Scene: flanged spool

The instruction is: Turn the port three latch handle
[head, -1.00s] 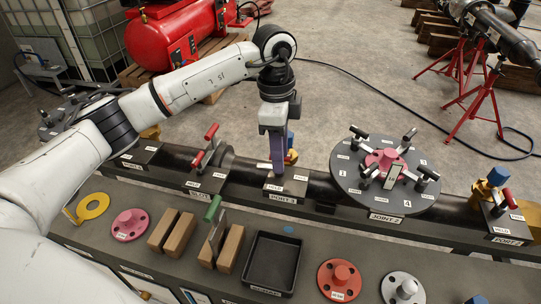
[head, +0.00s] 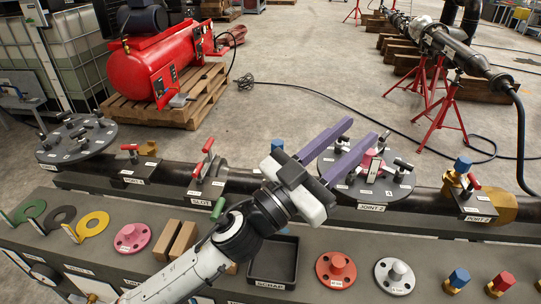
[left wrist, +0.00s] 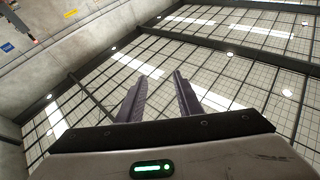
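My left gripper (head: 364,130) is open and empty. Its two purple fingers are apart, raised above the bench pipe and pointing toward the upper right. In the left wrist view the fingers (left wrist: 159,97) are apart with only ceiling between and beyond them. The middle port station, labelled like port 3 in the earlier head view, is mostly hidden behind this gripper. Only its blue cap (head: 277,145) shows, so its latch handle cannot be seen. The right port station (head: 478,208) has a red handle (head: 473,182). My right gripper is not in view.
The joint 2 disc (head: 395,187) with several clamps lies right of the gripper. The slot's red handle (head: 207,147) stands to its left. A black scrap tray (head: 285,265), pink flange (head: 132,237), red flange (head: 336,269) and grey flange (head: 395,275) occupy the bench front.

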